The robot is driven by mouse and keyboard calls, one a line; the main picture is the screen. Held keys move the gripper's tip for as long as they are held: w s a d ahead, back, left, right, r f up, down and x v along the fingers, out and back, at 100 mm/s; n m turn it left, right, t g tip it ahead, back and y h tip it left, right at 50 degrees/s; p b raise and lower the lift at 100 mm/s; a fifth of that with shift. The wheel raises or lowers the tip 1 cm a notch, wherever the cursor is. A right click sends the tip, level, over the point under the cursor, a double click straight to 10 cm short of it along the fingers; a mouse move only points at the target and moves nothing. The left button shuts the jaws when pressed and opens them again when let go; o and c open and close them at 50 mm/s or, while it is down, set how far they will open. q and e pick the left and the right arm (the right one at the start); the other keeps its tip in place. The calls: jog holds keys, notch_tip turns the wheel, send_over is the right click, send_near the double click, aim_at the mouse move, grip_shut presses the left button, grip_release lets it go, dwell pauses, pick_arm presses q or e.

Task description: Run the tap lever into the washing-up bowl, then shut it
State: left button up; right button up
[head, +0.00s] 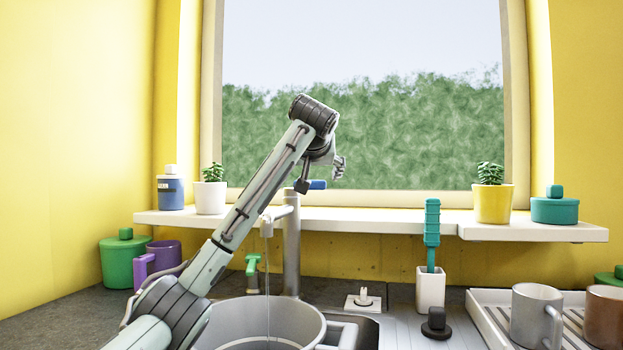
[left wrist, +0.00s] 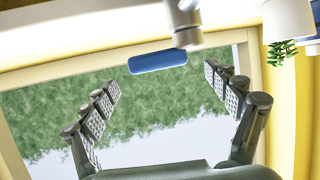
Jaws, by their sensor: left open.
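The grey tap (head: 291,250) stands behind the sink, and its blue lever (head: 317,184) sticks out to the right at its top. A thin stream of water (head: 267,285) falls from the spout into the pale grey washing-up bowl (head: 312,325). My arm hides the bowl's left side. My left gripper (head: 339,167) is open and empty, just above the lever in the head view. In the left wrist view, the lever (left wrist: 158,61) lies just ahead of the open fingers (left wrist: 162,80), apparently apart from them. My right gripper is not in view.
A white sill with potted plants (head: 210,190) and a teal pot (head: 554,207) runs behind the tap. A brush in a white holder (head: 430,287) and a rack of mugs (head: 535,315) stand at right. A green-handled item (head: 253,265) stands left of the tap.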

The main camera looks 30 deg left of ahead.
pick_arm(q)
jog(key=shift+x, duration=2)
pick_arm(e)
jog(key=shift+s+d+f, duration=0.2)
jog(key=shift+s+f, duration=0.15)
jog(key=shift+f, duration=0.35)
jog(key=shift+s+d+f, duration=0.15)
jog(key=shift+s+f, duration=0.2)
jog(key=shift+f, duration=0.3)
pick_arm(q)
jog(key=shift+d, duration=0.1)
